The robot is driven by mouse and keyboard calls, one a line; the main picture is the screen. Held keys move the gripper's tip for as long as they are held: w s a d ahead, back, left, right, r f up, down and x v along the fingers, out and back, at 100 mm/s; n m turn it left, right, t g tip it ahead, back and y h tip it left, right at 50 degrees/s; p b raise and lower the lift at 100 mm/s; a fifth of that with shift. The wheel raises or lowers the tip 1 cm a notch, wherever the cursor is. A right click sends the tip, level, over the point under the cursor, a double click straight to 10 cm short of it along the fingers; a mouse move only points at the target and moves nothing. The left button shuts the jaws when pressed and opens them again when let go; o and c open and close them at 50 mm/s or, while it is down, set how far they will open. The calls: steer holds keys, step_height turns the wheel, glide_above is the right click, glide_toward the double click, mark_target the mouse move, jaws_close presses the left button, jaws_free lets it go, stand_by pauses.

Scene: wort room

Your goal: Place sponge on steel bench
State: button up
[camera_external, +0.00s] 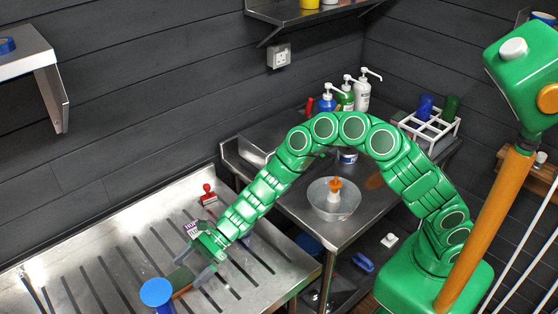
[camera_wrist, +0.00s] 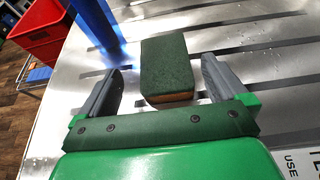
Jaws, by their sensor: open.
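The sponge (camera_wrist: 166,66) is a block with a dark green top and a tan side. It appears to lie flat on the slotted steel bench (camera_wrist: 260,62) in the wrist view. In the external view the sponge (camera_external: 181,279) is at the lower left, partly hidden by my gripper and a blue post. My gripper (camera_external: 195,264) is low over the slotted steel bench (camera_external: 110,232). In the wrist view my gripper (camera_wrist: 160,68) is open, with one grey finger on each side of the sponge's near part and gaps between. Whether the fingers are level with it is unclear.
A blue post (camera_wrist: 95,22) stands close to the sponge's left in the wrist view. A red-handled stamp (camera_external: 208,194) stands farther back. A second steel table (camera_external: 325,228) holds a metal bowl (camera_external: 334,205) and several bottles. A red crate (camera_wrist: 40,28) is beyond the bench edge.

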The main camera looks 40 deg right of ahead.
mark_target(180, 277)
steer(key=shift+x, duration=1.05)
steer(key=shift+w+x, duration=0.1)
steer(key=shift+x, duration=0.7)
steer(key=shift+w+x, duration=0.15)
steer(key=shift+x, duration=0.65)
steer(key=shift+d+f, duration=0.1)
steer(key=shift+f, duration=0.05)
steer(key=shift+c, duration=0.2)
steer(key=c, duration=1.1)
steer(key=shift+d+r, duration=0.1)
steer(key=shift+r, duration=1.7)
steer(key=s+d+r, duration=0.2)
steer(key=r, duration=0.1)
steer(key=d+r, duration=0.1)
steer(key=r, duration=0.1)
steer(key=shift+s+d+r, duration=0.2)
steer(key=shift+s+d, duration=0.05)
steer(key=shift+s, duration=0.15)
steer(key=s+d+r, duration=0.4)
steer(key=s+d, duration=0.2)
steer(key=d, duration=0.1)
steer(key=shift+d, duration=0.1)
